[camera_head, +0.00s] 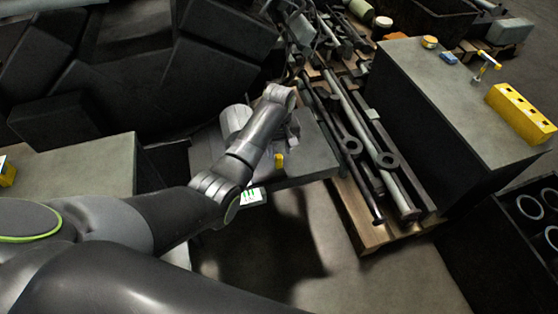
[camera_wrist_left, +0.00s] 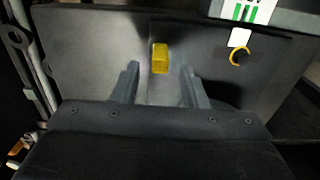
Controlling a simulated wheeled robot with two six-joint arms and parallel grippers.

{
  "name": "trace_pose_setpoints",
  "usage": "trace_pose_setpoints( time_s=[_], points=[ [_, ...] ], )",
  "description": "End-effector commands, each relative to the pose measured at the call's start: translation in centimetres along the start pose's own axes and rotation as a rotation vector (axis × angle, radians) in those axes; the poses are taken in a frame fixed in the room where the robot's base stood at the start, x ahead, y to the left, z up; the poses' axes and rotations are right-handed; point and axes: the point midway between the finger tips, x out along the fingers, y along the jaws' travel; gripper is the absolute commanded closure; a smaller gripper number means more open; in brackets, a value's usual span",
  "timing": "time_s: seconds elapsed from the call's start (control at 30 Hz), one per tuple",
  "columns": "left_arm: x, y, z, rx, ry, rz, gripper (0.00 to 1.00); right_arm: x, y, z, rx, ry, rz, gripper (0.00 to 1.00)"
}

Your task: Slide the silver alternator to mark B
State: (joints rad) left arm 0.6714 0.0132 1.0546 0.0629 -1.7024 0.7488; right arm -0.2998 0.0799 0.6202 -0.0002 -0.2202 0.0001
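A light grey rounded body (camera_head: 234,119), which looks like the silver alternator, sits on the dark grey table (camera_head: 318,158), partly hidden behind my left arm. My left gripper (camera_head: 281,146) is over this table, beside a small yellow block (camera_head: 279,161). In the left wrist view the gripper's two fingers (camera_wrist_left: 159,72) are apart, with the yellow block (camera_wrist_left: 160,58) showing between their tips. I cannot tell whether they touch it. A yellow C-shaped mark (camera_wrist_left: 238,57) lies on the table to the right. I see no readable B. My right gripper is not in view.
A white card with green bars (camera_head: 252,197) is at the table's near edge. A pallet (camera_head: 362,231) of long rods and linkages stands to the right. Beyond it is a grey-topped cabinet (camera_head: 440,90) with a yellow block with holes (camera_head: 520,113). Dark bulky blocks fill the back left.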

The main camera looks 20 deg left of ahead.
Motion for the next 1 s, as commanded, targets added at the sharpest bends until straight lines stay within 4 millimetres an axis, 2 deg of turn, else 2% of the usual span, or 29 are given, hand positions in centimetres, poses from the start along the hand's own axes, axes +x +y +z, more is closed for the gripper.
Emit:
trace_pose_setpoints(
  time_s=[0.03,0.1,0.3,0.43,0.73,1.0],
  points=[
    [1.3,-0.1,0.1,0.0,-0.004,-0.003,0.6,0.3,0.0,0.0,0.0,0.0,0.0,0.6],
    [2.6,0.0,0.1,0.0,-0.003,-0.002,0.6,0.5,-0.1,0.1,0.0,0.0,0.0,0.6],
    [5.1,0.0,0.0,0.0,-0.001,-0.001,0.6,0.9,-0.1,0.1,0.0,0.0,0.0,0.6],
    [5.8,0.0,0.0,0.0,-0.001,-0.001,0.6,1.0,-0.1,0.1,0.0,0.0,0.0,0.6],
    [5.9,0.0,0.0,0.0,0.0,0.0,0.6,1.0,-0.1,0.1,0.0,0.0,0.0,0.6],
    [5.9,0.0,0.0,0.0,0.0,0.0,0.94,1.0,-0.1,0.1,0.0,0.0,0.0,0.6]
  ],
)
